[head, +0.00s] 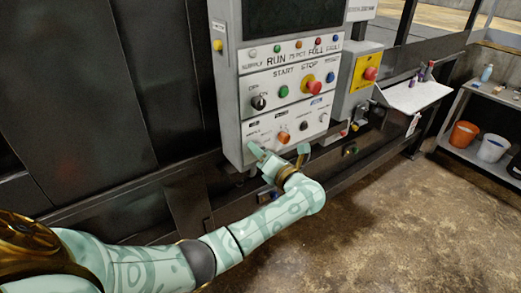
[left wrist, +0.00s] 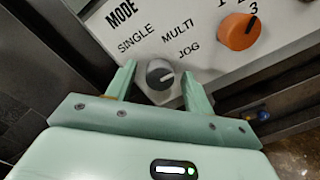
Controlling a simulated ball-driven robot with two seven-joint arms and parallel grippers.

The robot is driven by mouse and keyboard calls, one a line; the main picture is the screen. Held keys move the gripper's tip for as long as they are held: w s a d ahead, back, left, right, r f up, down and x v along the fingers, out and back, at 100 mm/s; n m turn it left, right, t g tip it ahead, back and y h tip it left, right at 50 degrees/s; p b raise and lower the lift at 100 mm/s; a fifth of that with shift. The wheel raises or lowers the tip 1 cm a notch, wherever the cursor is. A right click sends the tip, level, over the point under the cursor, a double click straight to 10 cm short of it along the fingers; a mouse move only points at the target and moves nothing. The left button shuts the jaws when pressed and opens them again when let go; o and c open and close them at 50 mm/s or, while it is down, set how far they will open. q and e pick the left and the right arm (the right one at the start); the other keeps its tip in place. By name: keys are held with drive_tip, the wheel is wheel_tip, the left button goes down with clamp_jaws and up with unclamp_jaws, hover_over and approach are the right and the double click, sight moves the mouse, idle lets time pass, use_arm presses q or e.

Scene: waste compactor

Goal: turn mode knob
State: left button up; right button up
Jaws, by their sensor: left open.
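My left gripper (left wrist: 157,70) is open, with one pale green finger on each side of the knob in the left wrist view. I cannot tell whether either finger touches it. In the head view my left gripper (head: 279,149) is at the panel's bottom edge, and I cannot make out the mode knob there. My right gripper is not in view.
An orange numbered knob (left wrist: 240,31) sits to the right of the mode knob. Above, the control panel (head: 228,100) has a black knob (head: 258,102), a green button (head: 282,91) and a red stop button (head: 314,87). A shelf with buckets (head: 463,135) stands at the right.

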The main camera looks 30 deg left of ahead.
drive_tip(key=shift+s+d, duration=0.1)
use_arm(q)
drive_tip(key=c, duration=1)
drive_tip(key=shift+o, duration=0.2)
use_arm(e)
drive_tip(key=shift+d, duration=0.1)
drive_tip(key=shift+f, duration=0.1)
use_arm(q)
drive_tip(key=n+b, duration=0.9)
drive_tip(key=b, duration=0.4)
drive_tip(key=n+b, duration=0.9)
drive_tip(key=b, duration=0.4)
drive_tip(key=shift+d+f+n+g+y+b, duration=0.1)
drive_tip(key=shift+f+n+g+y+b, duration=0.05)
drive_tip(key=shift+n+g+y+b, duration=0.2)
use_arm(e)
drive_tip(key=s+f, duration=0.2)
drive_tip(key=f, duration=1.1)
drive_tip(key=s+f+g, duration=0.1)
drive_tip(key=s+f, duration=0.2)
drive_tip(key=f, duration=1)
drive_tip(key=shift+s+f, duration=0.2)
